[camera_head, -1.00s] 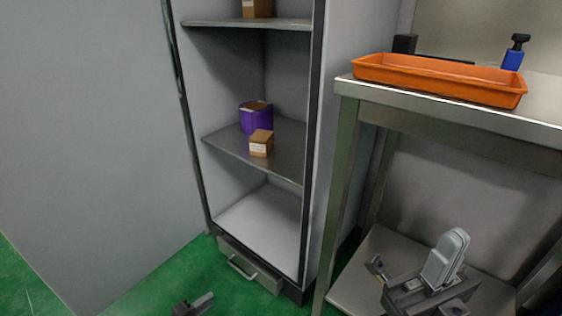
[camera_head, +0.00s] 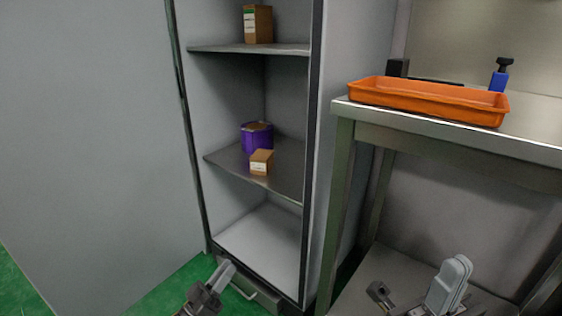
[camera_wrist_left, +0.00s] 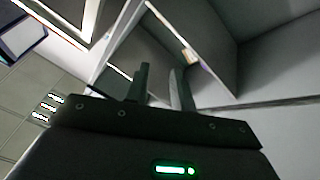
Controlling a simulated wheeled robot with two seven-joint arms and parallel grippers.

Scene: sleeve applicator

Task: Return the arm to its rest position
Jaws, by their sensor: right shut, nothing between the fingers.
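My left gripper (camera_head: 210,288) is low in the head view, in front of the cabinet's bottom drawer, pointing up and to the right. In the left wrist view its two fingers (camera_wrist_left: 160,88) stand apart with nothing between them. My right gripper (camera_head: 380,292) is at the lower right of the head view, near the lower shelf of the steel table. It is shut and empty, and partly cut off by the frame's bottom edge.
An open cabinet holds a purple tub (camera_head: 257,137) and small carton (camera_head: 261,162) on its middle shelf, and a taller carton (camera_head: 258,24) above. An orange tray (camera_head: 428,101) and blue bottle (camera_head: 499,78) stand on the steel table (camera_head: 440,135). Green floor (camera_head: 165,290) shows left.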

